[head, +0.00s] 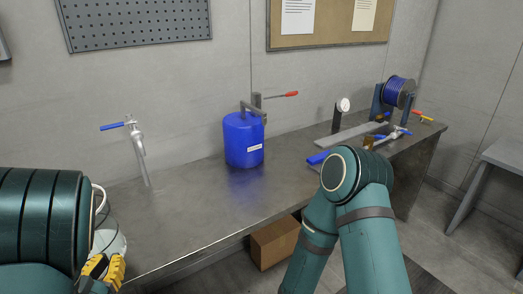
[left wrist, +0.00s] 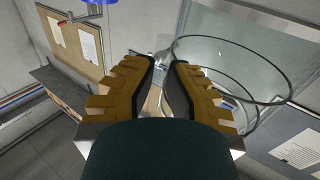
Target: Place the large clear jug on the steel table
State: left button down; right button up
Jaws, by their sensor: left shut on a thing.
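The large clear jug (head: 116,246) shows only in part at the lower left of the head view, mostly hidden by my left arm. My left gripper (head: 103,272) has yellow fingers and is shut on the jug, beside the table's front left end. In the left wrist view my left gripper (left wrist: 164,88) has its fingers close together, with the thin curved outlines of the see-through jug (left wrist: 222,82) just beyond them. The exact grip point is hard to make out. The steel table (head: 195,215) runs along the wall. My right gripper is out of view.
A blue canister (head: 243,140) stands mid-table. A tap (head: 138,150) with a blue lever rises at the left. A gauge (head: 343,105), valves and a blue reel (head: 398,92) occupy the right end. The tabletop between tap and canister is bare. A cardboard box (head: 275,243) sits below.

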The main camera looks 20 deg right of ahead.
aim_at(273, 184)
jog(key=l+u, duration=0.25)
jog(key=u, duration=0.2)
jog(key=i+l+u, duration=0.1)
jog(key=l+u, duration=0.15)
jog(key=u, duration=0.2)
jog(key=l+u, duration=0.2)
jog(key=l, duration=0.2)
jog(key=k+l+u, duration=0.1)
jog(key=l+u, duration=0.15)
jog(key=k+l+u, duration=0.1)
jog(key=l, duration=0.35)
jog(key=k+l+u, duration=0.1)
jog(key=l, duration=0.35)
jog(key=k+l, duration=0.1)
jog(key=l, duration=0.25)
jog(key=k+l, duration=0.1)
jog(key=l, duration=0.25)
jog(key=k+l, duration=0.1)
jog(key=l, duration=0.3)
jog(key=k+l, duration=0.1)
jog(key=l, duration=0.25)
